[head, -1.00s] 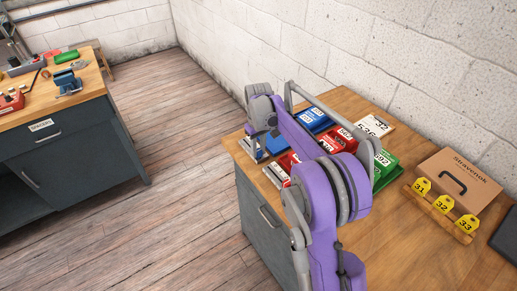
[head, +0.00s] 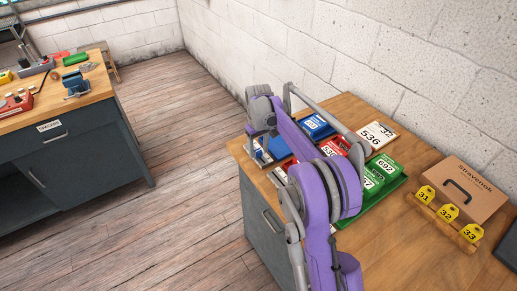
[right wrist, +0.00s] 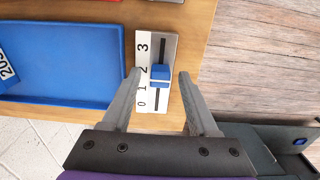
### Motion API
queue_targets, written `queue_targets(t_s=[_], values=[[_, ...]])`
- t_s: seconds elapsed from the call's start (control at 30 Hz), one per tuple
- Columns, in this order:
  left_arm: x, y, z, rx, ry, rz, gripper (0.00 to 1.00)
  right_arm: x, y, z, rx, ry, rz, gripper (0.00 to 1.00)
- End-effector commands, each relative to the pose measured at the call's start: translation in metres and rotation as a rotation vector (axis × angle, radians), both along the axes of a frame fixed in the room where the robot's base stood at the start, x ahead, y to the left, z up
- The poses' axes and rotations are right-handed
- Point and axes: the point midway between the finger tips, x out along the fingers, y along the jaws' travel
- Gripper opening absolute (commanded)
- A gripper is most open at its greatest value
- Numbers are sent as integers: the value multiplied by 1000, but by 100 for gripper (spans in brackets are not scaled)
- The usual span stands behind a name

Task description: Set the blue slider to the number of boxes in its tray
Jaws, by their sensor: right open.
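The blue slider knob (right wrist: 160,75) sits on a light scale plate (right wrist: 155,105) marked 0 to 3, seen in the right wrist view. The knob is beside the 2, with its lower edge towards the 1. My right gripper (right wrist: 160,73) is open, one finger on each side of the knob, apart from it. The blue tray (right wrist: 70,101) lies left of the plate. A box labelled 203 (right wrist: 6,65) shows at its cut-off left edge. In the head view, blue boxes (head: 318,126) show behind my right arm; their full count is hidden. My left gripper is not in view.
Red boxes (head: 334,146) and a green tray (head: 395,190) with green boxes (head: 383,166) share the workbench (head: 400,240). A cardboard carton (head: 470,188) and yellow number tags (head: 447,212) stand at the right. A white brick wall is behind. A second bench (head: 95,90) stands left.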

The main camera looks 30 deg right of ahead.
Motion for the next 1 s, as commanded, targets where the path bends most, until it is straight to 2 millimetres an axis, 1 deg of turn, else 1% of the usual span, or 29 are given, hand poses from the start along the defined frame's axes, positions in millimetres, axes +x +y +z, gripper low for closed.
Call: queue_targets(t_s=[0.07, 0.17, 0.27, 0.5, 0.6, 0.7, 0.8, 1.0], values=[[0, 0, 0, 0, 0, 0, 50, 0, 0, 2, 0, 0, 0, 60], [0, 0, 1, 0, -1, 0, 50, 0, 0, 13, 0, 0, 0, 60], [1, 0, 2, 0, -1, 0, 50, 0, 0, 31, 0, 0, 0, 60], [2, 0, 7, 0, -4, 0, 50, 0, 0, 79, 0, 0, 0, 60], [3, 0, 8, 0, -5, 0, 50, 1, 0, 94, 0, 0, 0, 60], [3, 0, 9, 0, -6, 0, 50, 0, 0, 103, 0, 0, 0, 60], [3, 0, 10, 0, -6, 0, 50, 0, 0, 108, 0, 0, 0, 60], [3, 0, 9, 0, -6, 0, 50, 0, 0, 108, 0, 0, 0, 60]])
